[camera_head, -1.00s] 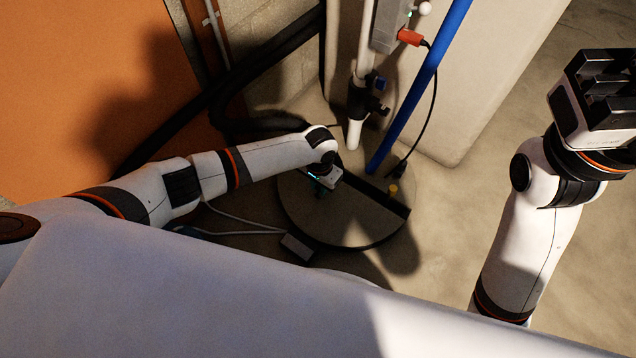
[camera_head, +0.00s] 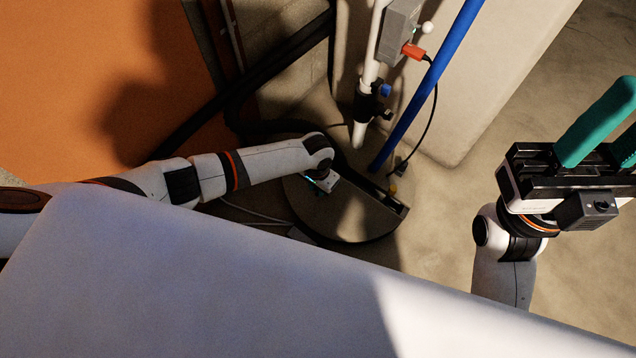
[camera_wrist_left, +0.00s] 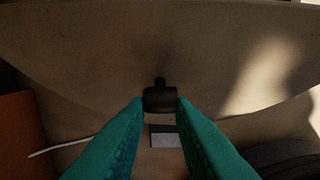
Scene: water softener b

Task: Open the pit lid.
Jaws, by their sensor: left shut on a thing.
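I cannot tell how far the lid is raised. My right gripper (camera_head: 608,132) is empty, fingers apart, tips cut off.
A blue pipe (camera_head: 425,90) and a white pipe (camera_head: 370,75) with valves stand behind the lid. A black cable (camera_head: 433,120) hangs beside them. Black hoses (camera_head: 265,92) run at the left, near an orange panel (camera_head: 90,80). Floor at the right (camera_head: 560,100) is clear.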

